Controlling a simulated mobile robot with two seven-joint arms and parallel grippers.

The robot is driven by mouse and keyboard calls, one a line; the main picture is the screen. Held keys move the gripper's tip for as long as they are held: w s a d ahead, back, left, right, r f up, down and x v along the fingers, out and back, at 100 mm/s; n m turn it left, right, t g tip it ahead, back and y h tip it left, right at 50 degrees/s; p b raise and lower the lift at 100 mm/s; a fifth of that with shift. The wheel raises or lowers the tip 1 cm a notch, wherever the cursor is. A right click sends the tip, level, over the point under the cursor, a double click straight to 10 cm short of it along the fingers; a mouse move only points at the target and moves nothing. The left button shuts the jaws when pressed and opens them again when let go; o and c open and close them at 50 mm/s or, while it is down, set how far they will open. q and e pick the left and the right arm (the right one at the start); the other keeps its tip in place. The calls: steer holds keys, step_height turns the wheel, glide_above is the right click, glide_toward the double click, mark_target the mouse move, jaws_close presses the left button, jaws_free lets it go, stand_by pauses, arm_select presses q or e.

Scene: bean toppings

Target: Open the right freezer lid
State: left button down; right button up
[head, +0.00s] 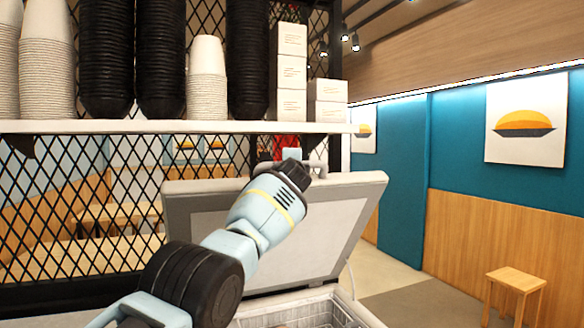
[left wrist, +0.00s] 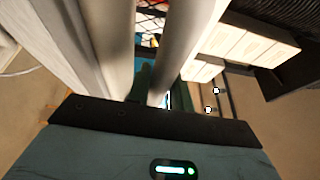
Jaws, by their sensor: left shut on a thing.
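The right freezer lid (head: 368,186) stands raised and tilted back in the middle of the head view, its pale inner panel facing me. A grey handle (head: 319,166) shows at its top edge. My left arm reaches across the lid from the lower left. My left gripper (head: 292,155) is at the top edge by the handle and shut on it; the wrist hides most of the fingers and the grip. In the left wrist view, the left gripper (left wrist: 146,85) shows with pale bars close in front of it. My right gripper is not in view.
The freezer opening with a wire basket (head: 310,314) is below the lid. A white shelf (head: 180,127) with stacked black cups (head: 160,60), white cups and boxes (head: 291,72) hangs above and behind. A wooden stool (head: 516,281) stands at the right, with open floor near it.

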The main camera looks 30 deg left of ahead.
arm_select(q)
steer(key=shift+f, duration=0.2)
steer(key=c, duration=1.3)
jaws_free()
steer(key=shift+o, duration=0.2)
steer(key=shift+d+r, duration=0.1)
steer(key=shift+d, duration=0.05)
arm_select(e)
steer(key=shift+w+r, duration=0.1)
arm_select(q)
steer(key=p+v, duration=0.3)
steer(key=v, duration=0.4)
steer(key=shift+s, duration=0.4)
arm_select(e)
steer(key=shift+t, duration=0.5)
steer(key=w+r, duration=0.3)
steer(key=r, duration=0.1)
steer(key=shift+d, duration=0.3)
